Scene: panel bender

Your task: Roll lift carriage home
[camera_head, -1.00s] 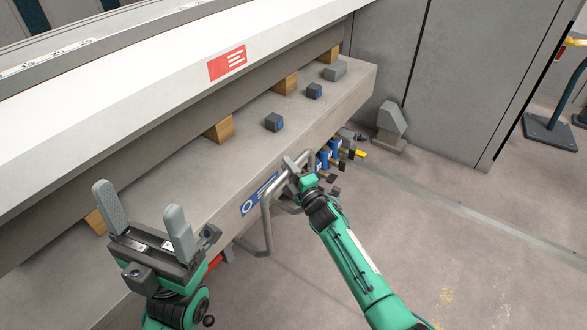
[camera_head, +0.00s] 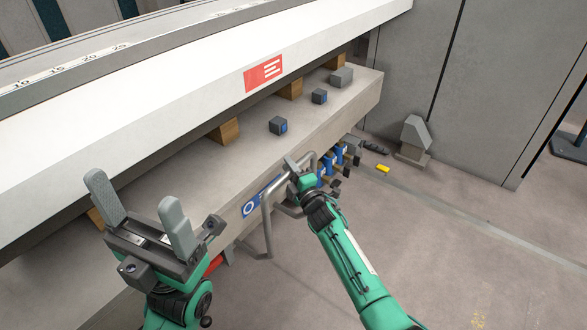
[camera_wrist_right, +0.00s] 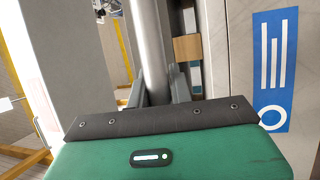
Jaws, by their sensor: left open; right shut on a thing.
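The lift carriage (camera_head: 320,120) shows in the head view as a long grey beam carrying wooden blocks and small dark blocks, under the white upper beam. A bent grey tube handle (camera_head: 266,225) stands at its front side, beside a blue label (camera_head: 250,207). My right gripper (camera_head: 292,166) is shut on the handle's upper part; its fingertips are partly hidden. In the right wrist view the grey tube (camera_wrist_right: 148,45) runs up from between the fingers, with the blue label at right. My left gripper (camera_head: 138,210) is open and empty, in front of the carriage's near part.
The white upper beam (camera_head: 190,92) with a red sign (camera_head: 263,73) overhangs the carriage. A grey stand (camera_head: 413,138) and a yellow piece (camera_head: 383,168) are on the floor beyond its far end. Blue-and-black parts (camera_head: 328,168) hang by the handle.

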